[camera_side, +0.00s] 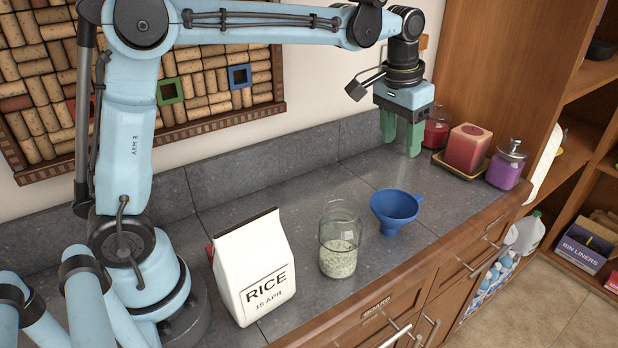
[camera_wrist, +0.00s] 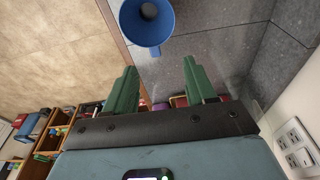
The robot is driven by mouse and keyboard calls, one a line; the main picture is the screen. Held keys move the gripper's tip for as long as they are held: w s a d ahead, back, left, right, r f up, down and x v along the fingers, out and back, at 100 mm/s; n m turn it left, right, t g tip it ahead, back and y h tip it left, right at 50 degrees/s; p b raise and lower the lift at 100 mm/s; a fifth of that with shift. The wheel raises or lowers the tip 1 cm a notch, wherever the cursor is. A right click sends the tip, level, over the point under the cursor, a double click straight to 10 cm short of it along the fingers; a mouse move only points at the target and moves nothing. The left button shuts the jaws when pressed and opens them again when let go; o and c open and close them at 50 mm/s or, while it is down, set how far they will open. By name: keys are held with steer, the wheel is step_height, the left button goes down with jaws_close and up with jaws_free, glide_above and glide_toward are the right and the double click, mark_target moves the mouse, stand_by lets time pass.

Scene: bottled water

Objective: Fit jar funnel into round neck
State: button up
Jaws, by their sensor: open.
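The blue jar funnel (camera_side: 396,210) rests on the grey tiled counter, right of the glass jar. The open glass jar (camera_side: 340,245) stands upright, partly filled with pale grains, its round neck (camera_side: 341,212) empty. My gripper (camera_side: 402,148) is above the back of the counter, higher than the funnel and behind it. Its green fingers are apart with nothing between them. In the wrist view the funnel (camera_wrist: 147,22) shows at the top, beyond the fingertips of my gripper (camera_wrist: 160,74). The jar is not in the wrist view.
A white rice bag (camera_side: 252,268) stands left of the jar. A red jar (camera_side: 436,130), a red candle (camera_side: 467,149) on a tray and a purple jar (camera_side: 507,166) stand at the counter's right end. The wall with its cork board is behind. The counter's front edge is close to the jar.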

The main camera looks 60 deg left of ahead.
steer(key=g, duration=0.2)
glide_toward(413, 199)
steer(key=w+a+r, duration=0.1)
steer(key=a, duration=0.1)
steer(key=f, duration=0.8)
steer(key=d+f, duration=0.1)
steer(key=f, duration=0.3)
steer(key=shift+w+f, duration=0.35)
steer(key=shift+w, duration=0.05)
steer(key=shift+c, duration=0.3)
jaws_close()
